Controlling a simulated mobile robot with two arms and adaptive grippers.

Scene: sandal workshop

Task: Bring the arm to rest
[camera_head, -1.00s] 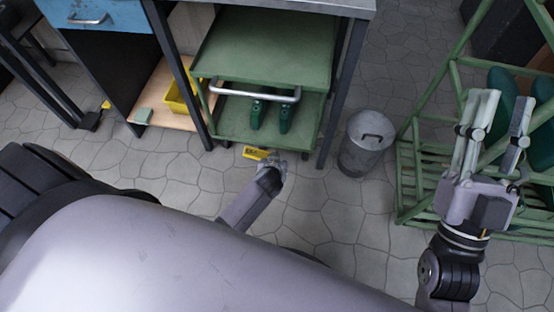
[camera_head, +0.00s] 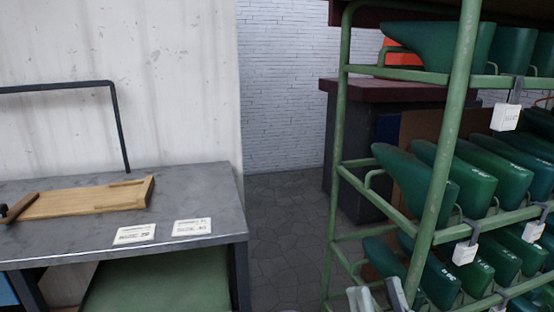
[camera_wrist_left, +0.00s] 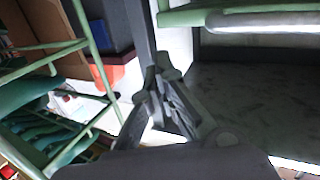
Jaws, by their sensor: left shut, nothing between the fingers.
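My left gripper (camera_wrist_left: 158,78) shows only in the left wrist view, with its fingers together and nothing visible between them. Dark floor and an orange-red thing (camera_wrist_left: 112,72) lie behind it. In the head view, the tips of my right gripper (camera_head: 378,299) show at the bottom edge, in front of the green rack (camera_head: 450,130). They stand apart with nothing visible between them. The rest of the right arm is below the picture.
The rack holds several green shoe lasts (camera_head: 487,168) and hanging white tags (camera_head: 506,117). A grey metal table (camera_head: 200,190) at left carries a wooden board (camera_head: 90,202) and two white cards (camera_head: 192,227). Floor (camera_head: 285,220) is clear between table and rack.

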